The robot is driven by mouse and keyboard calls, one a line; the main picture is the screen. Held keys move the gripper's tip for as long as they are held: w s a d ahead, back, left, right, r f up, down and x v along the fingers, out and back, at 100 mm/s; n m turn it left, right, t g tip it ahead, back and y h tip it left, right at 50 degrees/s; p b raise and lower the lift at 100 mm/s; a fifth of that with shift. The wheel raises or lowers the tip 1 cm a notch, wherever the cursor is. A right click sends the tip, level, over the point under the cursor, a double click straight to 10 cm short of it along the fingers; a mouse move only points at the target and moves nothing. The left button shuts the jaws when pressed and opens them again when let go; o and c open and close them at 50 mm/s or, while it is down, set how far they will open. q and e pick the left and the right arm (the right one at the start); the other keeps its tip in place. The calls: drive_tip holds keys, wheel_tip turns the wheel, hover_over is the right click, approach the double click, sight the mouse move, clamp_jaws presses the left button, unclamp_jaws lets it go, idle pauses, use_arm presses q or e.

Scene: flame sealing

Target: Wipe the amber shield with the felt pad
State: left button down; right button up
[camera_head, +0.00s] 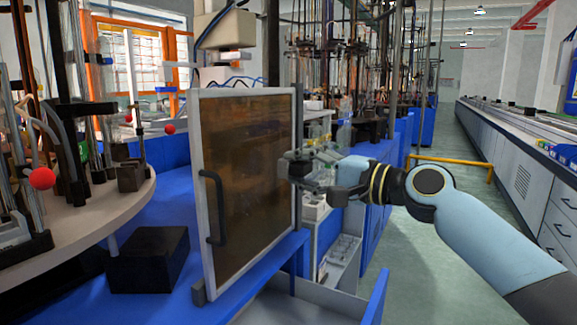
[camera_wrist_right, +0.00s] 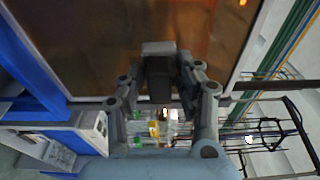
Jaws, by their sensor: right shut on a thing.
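The amber shield (camera_head: 245,170) is a brown see-through panel in a pale frame with a dark handle, standing upright on the blue bench. It also fills the top of the right wrist view (camera_wrist_right: 90,40). My right gripper (camera_head: 300,168) is at the shield's right edge, about mid-height. In the right wrist view, my right gripper (camera_wrist_right: 160,75) is shut on a small grey block, which appears to be the felt pad (camera_wrist_right: 158,48). The pad lies in front of the amber panel near its frame; I cannot tell whether they touch. My left gripper is not in view.
A black box (camera_head: 148,262) sits on the blue bench left of the shield. A round table (camera_head: 100,215) with rods and red balls stands at the far left. An open drawer (camera_head: 325,300) juts out below the shield.

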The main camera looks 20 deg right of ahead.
sight(240, 204)
drive_tip(key=shift+v, duration=0.8)
drive_tip(key=shift+d, duration=0.1)
drive_tip(key=shift+v, duration=1.5)
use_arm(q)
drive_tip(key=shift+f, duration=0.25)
use_arm(e)
drive_tip(key=shift+w+d, duration=0.1)
drive_tip(key=shift+w, duration=0.05)
